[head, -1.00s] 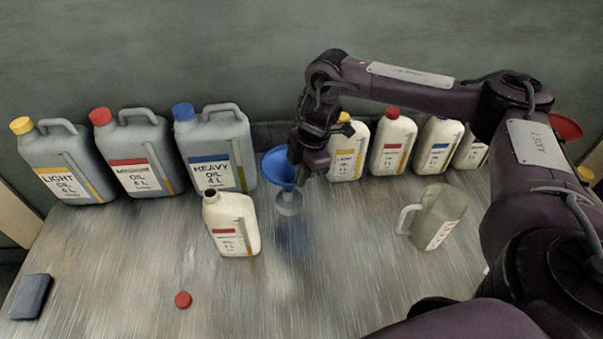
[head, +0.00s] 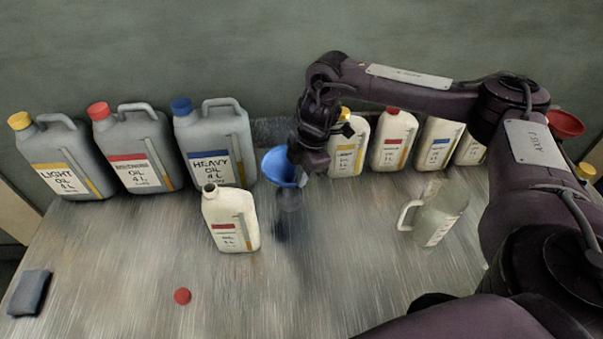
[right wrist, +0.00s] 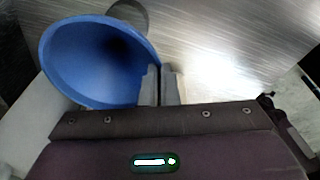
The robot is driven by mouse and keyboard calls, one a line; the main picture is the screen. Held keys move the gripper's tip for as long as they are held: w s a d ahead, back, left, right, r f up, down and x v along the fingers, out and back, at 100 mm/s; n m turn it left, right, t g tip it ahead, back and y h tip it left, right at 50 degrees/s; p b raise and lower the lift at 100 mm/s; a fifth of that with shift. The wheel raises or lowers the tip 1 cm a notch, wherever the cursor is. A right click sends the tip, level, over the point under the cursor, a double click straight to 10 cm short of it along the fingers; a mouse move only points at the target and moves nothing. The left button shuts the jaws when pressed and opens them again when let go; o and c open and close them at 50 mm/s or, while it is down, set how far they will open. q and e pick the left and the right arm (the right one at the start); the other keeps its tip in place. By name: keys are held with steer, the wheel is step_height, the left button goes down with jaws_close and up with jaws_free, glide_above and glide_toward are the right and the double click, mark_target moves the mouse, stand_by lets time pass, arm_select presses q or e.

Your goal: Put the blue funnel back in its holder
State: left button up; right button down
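The blue funnel (head: 279,166) is wide end up in the middle of the table in the head view. My right gripper (head: 296,158) is at the right side of its rim. In the right wrist view the funnel (right wrist: 85,60) fills the upper left, and the fingers of my right gripper (right wrist: 160,85) are close together on its rim. A grey cylindrical piece (head: 289,199), which looks like the holder, is directly under the funnel. I cannot tell how deep the spout sits in it. My left gripper is not in view.
An open white bottle (head: 230,222) stands just left of the holder, and a red cap (head: 182,296) lies in front. Large grey cans (head: 215,140) and small white bottles (head: 393,140) line the back. A clear jug (head: 437,217) stands right. A red funnel (head: 565,123) is far right.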

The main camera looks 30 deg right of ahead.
steer(key=shift+f, duration=0.4)
steer(key=c, duration=2.1)
jaws_free()
steer(key=o, duration=0.5)
step_height(320, 180, up, 8)
steer(key=d, duration=0.1)
steer(key=shift+s+d+f, duration=0.15)
steer(key=shift+s+d, duration=0.1)
